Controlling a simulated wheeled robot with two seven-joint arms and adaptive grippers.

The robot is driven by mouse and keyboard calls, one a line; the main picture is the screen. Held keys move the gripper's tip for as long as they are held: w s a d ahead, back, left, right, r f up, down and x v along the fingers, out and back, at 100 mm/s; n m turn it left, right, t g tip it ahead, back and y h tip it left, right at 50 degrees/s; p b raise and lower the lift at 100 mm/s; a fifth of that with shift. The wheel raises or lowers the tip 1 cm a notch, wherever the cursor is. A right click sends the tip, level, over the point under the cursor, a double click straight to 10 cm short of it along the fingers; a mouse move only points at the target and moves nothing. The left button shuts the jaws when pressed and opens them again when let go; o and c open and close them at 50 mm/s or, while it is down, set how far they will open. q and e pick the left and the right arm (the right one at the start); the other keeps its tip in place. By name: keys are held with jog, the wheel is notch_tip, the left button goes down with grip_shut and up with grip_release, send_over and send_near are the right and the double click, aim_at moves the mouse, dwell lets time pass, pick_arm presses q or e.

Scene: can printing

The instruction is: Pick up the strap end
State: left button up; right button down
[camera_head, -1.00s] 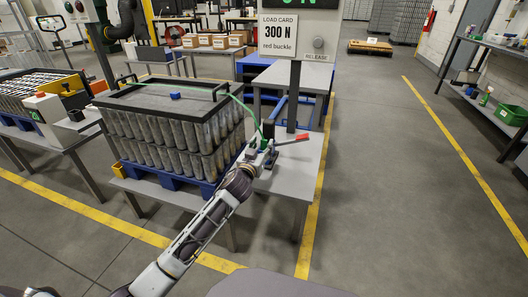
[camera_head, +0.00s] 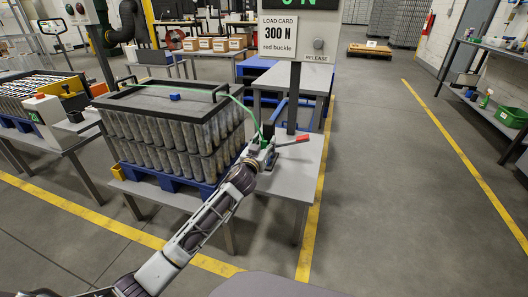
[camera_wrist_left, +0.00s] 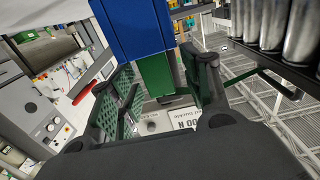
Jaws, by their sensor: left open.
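A green strap (camera_head: 243,105) runs over the top frame of the can stack (camera_head: 175,145) and down its right side to a small tool with a red handle (camera_head: 293,141) on the grey table (camera_head: 291,180). My left gripper (camera_head: 262,151) is at this tool, by the stack's near right corner, and partly hides the strap's lower end. In the left wrist view my left gripper (camera_wrist_left: 162,98) is open. A green piece (camera_wrist_left: 158,76) below a blue block (camera_wrist_left: 139,25) shows between its fingers; I cannot tell whether they touch it. My right gripper is out of view.
A post with a load card (camera_head: 277,36) reading "300 N, red buckle" stands behind the tool. A blue block (camera_head: 175,97) sits on the stack's top. A second can table (camera_head: 60,137) is at left. The floor at right is clear.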

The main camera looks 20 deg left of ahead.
pick_arm(q)
jog(key=c, duration=1)
grip_shut()
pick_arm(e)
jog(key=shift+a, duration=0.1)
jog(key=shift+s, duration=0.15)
pick_arm(q)
jog(key=shift+r, duration=0.15)
